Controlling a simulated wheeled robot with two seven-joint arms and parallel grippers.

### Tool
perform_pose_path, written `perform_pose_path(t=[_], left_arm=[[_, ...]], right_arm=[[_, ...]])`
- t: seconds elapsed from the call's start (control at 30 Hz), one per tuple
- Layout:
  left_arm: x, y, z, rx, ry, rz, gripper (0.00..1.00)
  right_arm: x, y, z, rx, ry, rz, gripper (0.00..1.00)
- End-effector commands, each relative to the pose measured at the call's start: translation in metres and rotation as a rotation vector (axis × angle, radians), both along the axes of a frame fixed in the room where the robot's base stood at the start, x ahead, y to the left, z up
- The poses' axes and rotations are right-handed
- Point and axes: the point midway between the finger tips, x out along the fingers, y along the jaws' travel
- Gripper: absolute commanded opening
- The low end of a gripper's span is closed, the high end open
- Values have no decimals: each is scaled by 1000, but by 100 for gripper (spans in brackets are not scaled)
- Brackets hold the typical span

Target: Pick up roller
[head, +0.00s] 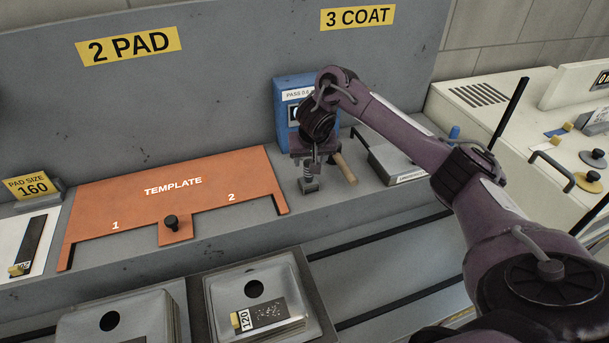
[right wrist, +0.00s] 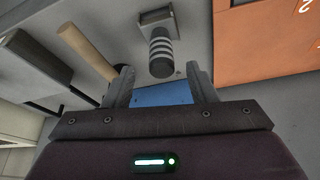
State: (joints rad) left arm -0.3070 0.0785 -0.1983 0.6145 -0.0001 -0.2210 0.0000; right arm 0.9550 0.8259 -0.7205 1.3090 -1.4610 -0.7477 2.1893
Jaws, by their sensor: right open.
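A tool with a dark, light-banded grip (head: 309,172) and a grey block end stands or lies on the ledge below my right gripper (head: 308,158). In the right wrist view its banded grip (right wrist: 160,52) is just beyond the gap between the fingers of my right gripper (right wrist: 161,82), which are open and empty. A pale wooden rod (head: 345,168) lies beside it and also shows in the right wrist view (right wrist: 86,50). I cannot tell for sure which of these is the roller. My left gripper is not in view.
A blue box (head: 282,98) stands behind the gripper, against the grey panel. An orange template (head: 180,190) lies to the left, and a grey lidded box (head: 395,165) to the right. Trays with pads (head: 255,262) sit at the front.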

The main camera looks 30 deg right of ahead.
Motion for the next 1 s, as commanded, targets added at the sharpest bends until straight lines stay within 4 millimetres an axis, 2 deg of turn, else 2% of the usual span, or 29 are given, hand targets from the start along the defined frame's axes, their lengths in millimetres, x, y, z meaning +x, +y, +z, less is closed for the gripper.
perform_pose_path(t=[0.03, 0.13, 0.5, 0.77, 0.87, 1.0], left_arm=[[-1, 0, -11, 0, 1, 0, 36], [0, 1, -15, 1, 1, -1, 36], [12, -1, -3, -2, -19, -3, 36], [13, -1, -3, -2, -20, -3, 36], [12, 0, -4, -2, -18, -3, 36], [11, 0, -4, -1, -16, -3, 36]], right_arm=[[2, 0, -12, 1, 2, -1, 52], [5, -1, -18, 2, 2, 0, 52], [21, -8, -58, 1, 3, 0, 52], [23, -9, -63, 0, 1, 1, 52], [23, -9, -63, 0, 1, 1, 43], [23, -9, -63, 0, 1, 1, 24]])
